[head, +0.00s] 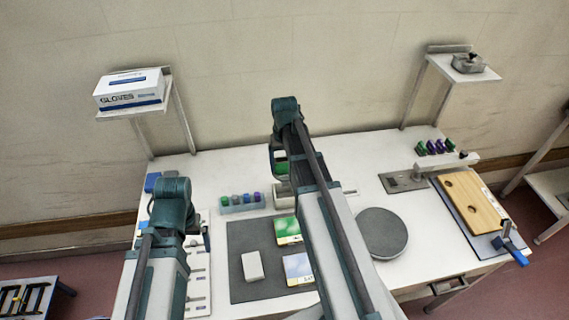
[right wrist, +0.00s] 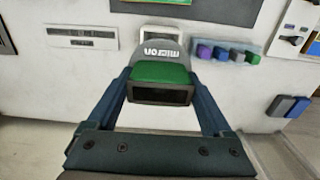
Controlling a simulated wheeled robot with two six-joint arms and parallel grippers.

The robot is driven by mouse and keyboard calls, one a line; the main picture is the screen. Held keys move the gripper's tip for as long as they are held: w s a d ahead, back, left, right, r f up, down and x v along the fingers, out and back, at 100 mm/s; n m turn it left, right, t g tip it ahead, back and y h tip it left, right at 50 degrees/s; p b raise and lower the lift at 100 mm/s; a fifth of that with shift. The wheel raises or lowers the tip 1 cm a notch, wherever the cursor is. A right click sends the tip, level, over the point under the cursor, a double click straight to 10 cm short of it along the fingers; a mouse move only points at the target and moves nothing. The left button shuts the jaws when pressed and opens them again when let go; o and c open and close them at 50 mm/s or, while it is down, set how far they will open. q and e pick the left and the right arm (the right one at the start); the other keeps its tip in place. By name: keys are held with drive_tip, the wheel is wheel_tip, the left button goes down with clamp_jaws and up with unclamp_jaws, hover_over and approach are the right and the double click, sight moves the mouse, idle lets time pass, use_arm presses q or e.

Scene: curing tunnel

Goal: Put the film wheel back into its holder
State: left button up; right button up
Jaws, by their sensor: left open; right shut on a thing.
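My right gripper (right wrist: 164,100) is shut on a grey and green piece with white lettering and a dark front face, apparently the film wheel (right wrist: 162,73). Its green part also shows in the head view (head: 281,168). A pale stand, perhaps the holder (right wrist: 160,31), shows just behind the piece in the right wrist view. In the head view a pale block (head: 284,196) sits below the right gripper, partly hidden by my arm. Whether the piece touches it I cannot tell. My left gripper (head: 204,238) is open and empty over the table's left side, mostly hidden by its arm.
A rack of coloured pieces (head: 242,204) stands left of the pale block. A dark mat (head: 240,288) carries a white block and cards. A round grey plate (head: 382,233) lies right of my right arm. A wooden board (head: 470,208) lies far right. Shelf posts flank the table's back.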

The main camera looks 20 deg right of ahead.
drive_tip(key=shift+f+b, duration=4.7)
drive_tip(key=shift+f, duration=0.1)
drive_tip(key=o, duration=1.5)
drive_tip(key=shift+r, duration=0.15)
wheel_tip(320, 180, up, 7)
drive_tip(key=p, duration=0.7)
drive_tip(key=shift+f, duration=0.3)
